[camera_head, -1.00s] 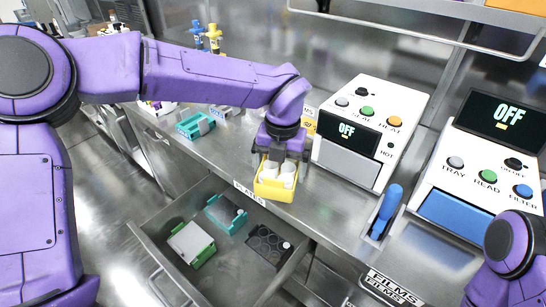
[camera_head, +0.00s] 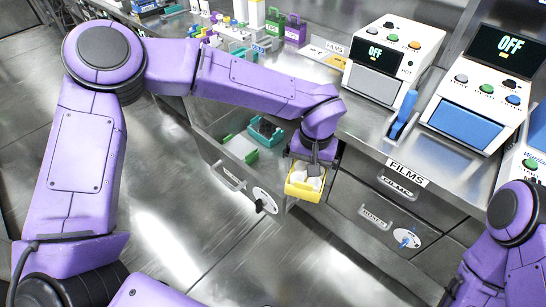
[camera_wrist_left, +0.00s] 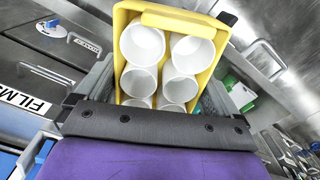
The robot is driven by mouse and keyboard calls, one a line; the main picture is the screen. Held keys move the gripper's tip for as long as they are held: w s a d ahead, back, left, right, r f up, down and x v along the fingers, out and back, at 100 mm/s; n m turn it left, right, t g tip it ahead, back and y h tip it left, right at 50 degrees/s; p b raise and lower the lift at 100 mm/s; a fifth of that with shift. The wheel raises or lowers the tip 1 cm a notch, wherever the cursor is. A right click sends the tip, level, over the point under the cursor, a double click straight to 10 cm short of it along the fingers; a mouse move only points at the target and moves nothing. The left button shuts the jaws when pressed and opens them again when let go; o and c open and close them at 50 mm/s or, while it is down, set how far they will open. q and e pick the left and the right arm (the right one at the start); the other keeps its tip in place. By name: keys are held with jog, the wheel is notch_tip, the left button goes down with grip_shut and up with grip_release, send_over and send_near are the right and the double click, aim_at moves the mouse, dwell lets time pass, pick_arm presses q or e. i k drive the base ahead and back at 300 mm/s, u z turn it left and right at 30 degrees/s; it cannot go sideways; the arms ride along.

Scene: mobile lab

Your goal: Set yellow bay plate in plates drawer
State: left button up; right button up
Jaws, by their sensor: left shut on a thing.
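The yellow plate (camera_head: 305,193), a yellow frame with white round wells, is held by my left gripper (camera_head: 310,160). In the left wrist view the yellow plate (camera_wrist_left: 207,78) sits between the two fingers, its white cups showing. The plates drawer (camera_head: 228,178) is pulled open below the counter. A green-edged plate (camera_head: 240,149) and a teal-edged plate (camera_head: 265,131) lie in it. The yellow plate hangs near the drawer's right end; its exact height over the drawer is unclear. My arm and gripper hide part of the drawer. My right arm shows at lower right, its gripper out of view.
Closed drawers with handles, under a FILMS label (camera_head: 408,173), lie right of the open drawer. Two white machines with OFF screens (camera_head: 393,55) (camera_head: 484,85) and a blue handle (camera_head: 403,115) stand on the counter. The floor at left is clear.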

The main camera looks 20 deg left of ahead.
aim_at(278, 184)
jog(key=u, duration=0.55)
jog(key=k, duration=1.25)
jog(key=z, duration=0.1)
jog(key=i, duration=0.55)
jog(key=z, duration=0.65)
jog(key=i, duration=1.1)
jog(key=u, duration=0.75)
